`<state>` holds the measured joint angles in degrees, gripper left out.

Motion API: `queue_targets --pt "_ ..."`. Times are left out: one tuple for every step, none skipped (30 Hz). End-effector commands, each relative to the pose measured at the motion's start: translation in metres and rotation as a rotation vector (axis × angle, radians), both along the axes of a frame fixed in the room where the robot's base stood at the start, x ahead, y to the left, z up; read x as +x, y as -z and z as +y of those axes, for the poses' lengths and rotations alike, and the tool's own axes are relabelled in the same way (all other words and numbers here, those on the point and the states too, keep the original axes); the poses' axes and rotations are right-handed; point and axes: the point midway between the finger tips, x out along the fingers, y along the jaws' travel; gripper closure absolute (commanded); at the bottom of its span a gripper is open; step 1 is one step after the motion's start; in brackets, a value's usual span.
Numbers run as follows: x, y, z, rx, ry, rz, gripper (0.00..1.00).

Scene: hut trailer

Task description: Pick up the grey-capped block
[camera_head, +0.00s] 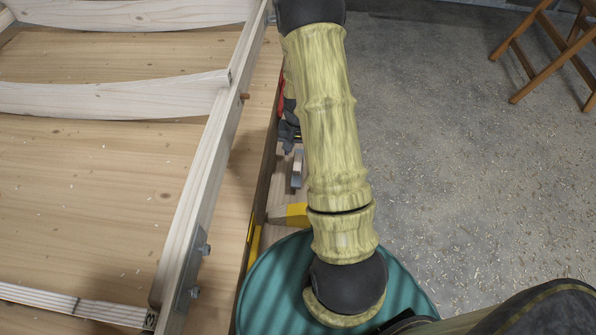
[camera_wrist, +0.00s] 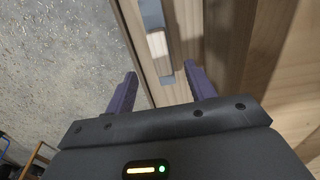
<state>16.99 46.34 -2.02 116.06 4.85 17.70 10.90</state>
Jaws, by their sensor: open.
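The grey-capped block shows in the wrist view as a pale wooden piece (camera_wrist: 158,46) with blue-grey parts at its far and near ends. It lies on a narrow wooden ledge. In the head view, a small pale and grey piece (camera_head: 297,168) on the ledge left of my arm looks like the same block. My gripper (camera_wrist: 161,70) is open, with one purple finger on each side of the block's near end in the picture. Nothing is held between the fingers. I cannot tell the height gap to the block. In the head view my arm hides most of the gripper area.
A yellow-handled object (camera_head: 290,214) lies on the ledge nearer than the block. A large wooden frame (camera_head: 205,180) with crosspieces stands to the left. The concrete floor (camera_head: 440,130) on the right is open, with scattered shavings. A wooden folding stand (camera_head: 540,50) is at the far right.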

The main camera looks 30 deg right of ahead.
Motion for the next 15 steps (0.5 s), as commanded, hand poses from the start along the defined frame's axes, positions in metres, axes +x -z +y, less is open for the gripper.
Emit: queue_targets --pt "-0.001 0.012 -0.001 0.001 0.002 0.004 0.45" --pt "-0.001 0.017 -0.001 0.001 0.002 0.003 0.45" --pt "-0.001 0.024 -0.001 0.001 0.003 0.003 0.45" --pt "-0.001 0.029 -0.002 0.001 0.004 0.003 0.45" --pt "-0.002 0.034 -0.002 0.001 0.005 0.003 0.45" --pt "-0.001 0.041 -0.002 0.000 0.005 0.002 0.45" --pt "-0.001 0.045 -0.002 0.000 0.006 0.002 0.45" --pt "-0.001 0.048 -0.002 0.000 0.006 0.002 0.45" --pt "-0.002 0.051 -0.002 0.000 0.006 0.002 0.45" --pt "-0.001 0.053 -0.002 0.000 0.006 0.001 0.45" --pt "-0.001 0.054 -0.003 0.000 0.006 0.000 0.45" --pt "-0.001 0.054 -0.002 -0.001 0.006 -0.001 0.45" --pt "-0.001 0.054 -0.002 -0.001 0.005 -0.001 0.45" --pt "-0.001 0.054 -0.002 -0.001 0.005 -0.001 0.45" --pt "-0.001 0.054 -0.002 -0.001 0.005 -0.001 0.45"
